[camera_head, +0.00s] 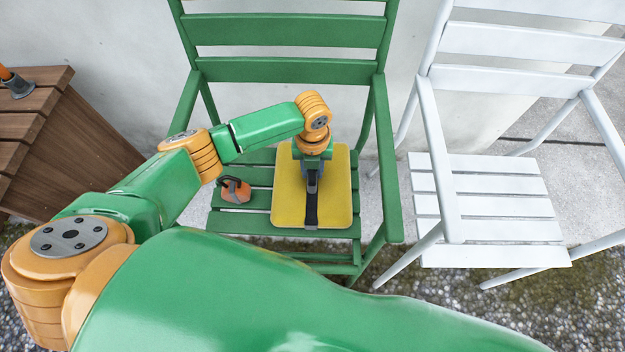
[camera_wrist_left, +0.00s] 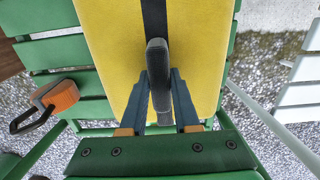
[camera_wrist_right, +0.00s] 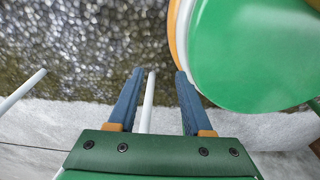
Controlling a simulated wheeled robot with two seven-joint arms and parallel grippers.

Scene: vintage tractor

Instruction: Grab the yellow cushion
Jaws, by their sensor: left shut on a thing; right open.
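The yellow cushion (camera_head: 340,196) is a flat pad with a dark strap (camera_head: 311,208) down its middle, lying on the seat of a green slatted chair. My left gripper (camera_head: 312,180) is above the cushion. In the left wrist view the cushion (camera_wrist_left: 205,50) fills the upper middle, and the left gripper's blue fingers (camera_wrist_left: 159,88) are shut on the dark handle (camera_wrist_left: 158,70) of the strap. My right gripper (camera_wrist_right: 156,80) shows in its own wrist view, open, with nothing between its fingers but a pale rod farther off.
An orange object with a dark handle (camera_head: 236,191) lies on the green chair (camera_head: 290,70) left of the cushion. A white slatted chair (camera_head: 490,210) stands to the right. A brown wooden box-like piece (camera_head: 70,140) stands at the left. The green chair's armrests flank the seat.

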